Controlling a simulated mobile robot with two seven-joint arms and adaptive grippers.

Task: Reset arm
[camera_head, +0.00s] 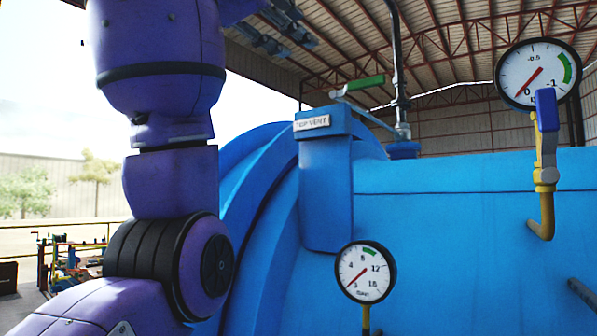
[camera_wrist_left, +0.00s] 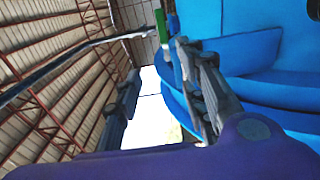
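My left gripper (camera_head: 274,30) shows at the top of the head view, at the end of my raised purple arm. In the left wrist view its two dark fingers (camera_wrist_left: 158,62) are spread apart with nothing between them. It is open and empty, above and to the left of the top vent valve's green handle (camera_head: 365,83) in the head view. A green handle (camera_wrist_left: 160,24) also shows near the top of the left wrist view, beyond the fingertips. My right gripper is in neither view.
The large blue autoclave (camera_head: 450,215) fills the right and centre. Its vent box (camera_head: 325,180) carries a label. A white gauge (camera_head: 366,271) stands low in front; another gauge (camera_head: 537,74) with a blue-handled valve (camera_head: 546,110) is at upper right. A vertical pipe (camera_head: 398,60) rises behind the green handle.

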